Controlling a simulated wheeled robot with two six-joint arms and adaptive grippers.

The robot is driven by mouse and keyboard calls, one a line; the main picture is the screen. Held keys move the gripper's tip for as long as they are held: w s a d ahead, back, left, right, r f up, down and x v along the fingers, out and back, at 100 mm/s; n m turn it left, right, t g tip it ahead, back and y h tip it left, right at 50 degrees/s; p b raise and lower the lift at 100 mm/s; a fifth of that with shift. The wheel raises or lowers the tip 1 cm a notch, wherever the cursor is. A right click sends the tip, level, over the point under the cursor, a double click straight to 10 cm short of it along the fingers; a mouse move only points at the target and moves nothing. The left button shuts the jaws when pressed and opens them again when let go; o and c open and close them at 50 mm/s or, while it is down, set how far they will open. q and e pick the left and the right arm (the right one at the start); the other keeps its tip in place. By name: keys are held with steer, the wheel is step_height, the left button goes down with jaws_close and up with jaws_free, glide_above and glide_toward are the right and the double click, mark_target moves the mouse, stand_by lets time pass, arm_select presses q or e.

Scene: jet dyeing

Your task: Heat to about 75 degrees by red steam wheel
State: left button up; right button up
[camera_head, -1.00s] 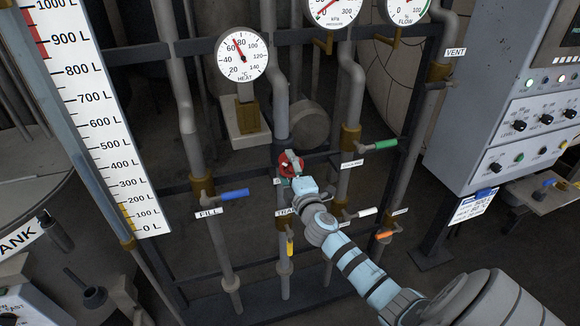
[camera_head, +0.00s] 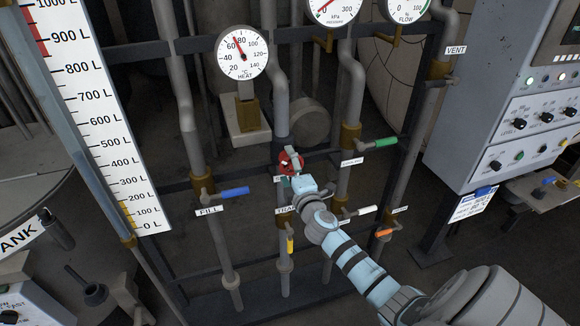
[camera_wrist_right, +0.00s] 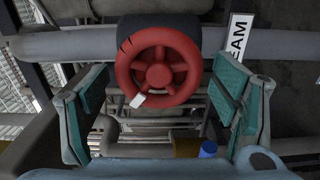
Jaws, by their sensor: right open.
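The red steam wheel (camera_head: 290,161) is on the pipe rack in the head view, partly covered by my right gripper (camera_head: 296,172). In the right wrist view the wheel (camera_wrist_right: 158,62) faces me with a white mark at its lower left. The teal-padded fingers are open on either side, with gaps to the rim, and grip nothing. The heat gauge (camera_head: 242,54) shows its needle between 60 and 80 °C. My left gripper is not in view.
Blue (camera_head: 234,192), green (camera_head: 379,143), yellow (camera_head: 290,244) and orange (camera_head: 384,233) valve handles sit around the wheel on nearby pipes. A level scale (camera_head: 95,110) stands left, and a grey control panel (camera_head: 500,110) right.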

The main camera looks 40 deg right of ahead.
steer(key=v, duration=1.2)
stand_by(6.8)
